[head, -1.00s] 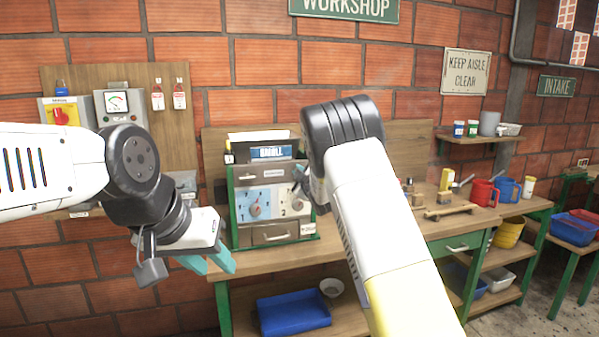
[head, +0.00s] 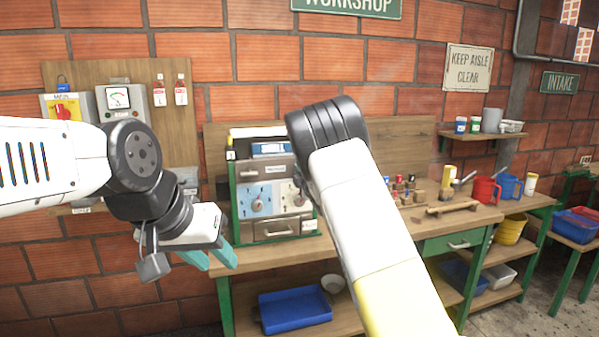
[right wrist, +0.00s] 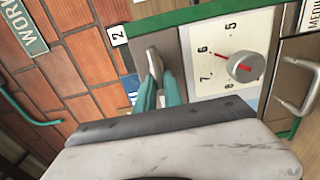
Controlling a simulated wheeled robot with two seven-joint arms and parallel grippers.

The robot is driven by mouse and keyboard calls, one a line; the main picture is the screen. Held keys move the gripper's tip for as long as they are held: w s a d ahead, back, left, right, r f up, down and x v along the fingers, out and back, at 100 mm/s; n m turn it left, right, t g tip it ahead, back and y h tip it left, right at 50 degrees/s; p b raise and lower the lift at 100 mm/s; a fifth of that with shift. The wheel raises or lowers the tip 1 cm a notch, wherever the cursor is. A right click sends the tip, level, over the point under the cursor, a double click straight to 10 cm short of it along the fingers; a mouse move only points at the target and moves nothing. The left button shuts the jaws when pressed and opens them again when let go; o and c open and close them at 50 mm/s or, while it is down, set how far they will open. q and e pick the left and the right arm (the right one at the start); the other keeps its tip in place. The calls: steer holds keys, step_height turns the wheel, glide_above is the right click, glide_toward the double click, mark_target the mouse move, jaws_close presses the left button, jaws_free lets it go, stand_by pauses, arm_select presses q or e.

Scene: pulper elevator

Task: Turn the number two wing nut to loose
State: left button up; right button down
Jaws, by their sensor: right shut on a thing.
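The number two wing nut (right wrist: 153,62) is a grey metal piece in the right wrist view, beside a white label reading 2 (right wrist: 119,34). My right gripper (right wrist: 159,88) has its teal fingers shut on this wing nut. In the head view my right arm hides this gripper and the nut. The machine (head: 248,228) is a grey box with a green frame and dials, standing on the bench. My left gripper (head: 210,258) is open and empty, left of the machine and apart from it.
A dial (right wrist: 207,60) with a grey knob (right wrist: 245,66) and red pointer sits right of my right gripper in the wrist view. A metal handle (right wrist: 298,92) is at the far right.

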steer(key=shift+d+f, duration=0.3)
steer(key=shift+d, duration=0.05)
steer(key=c, duration=1.5)
jaws_free()
steer(key=shift+o, duration=0.2)
steer(key=shift+r, duration=0.15)
steer(key=shift+a, duration=0.1)
steer(key=v, duration=0.7)
steer(key=shift+s, duration=0.4)
steer(key=shift+r, duration=0.1)
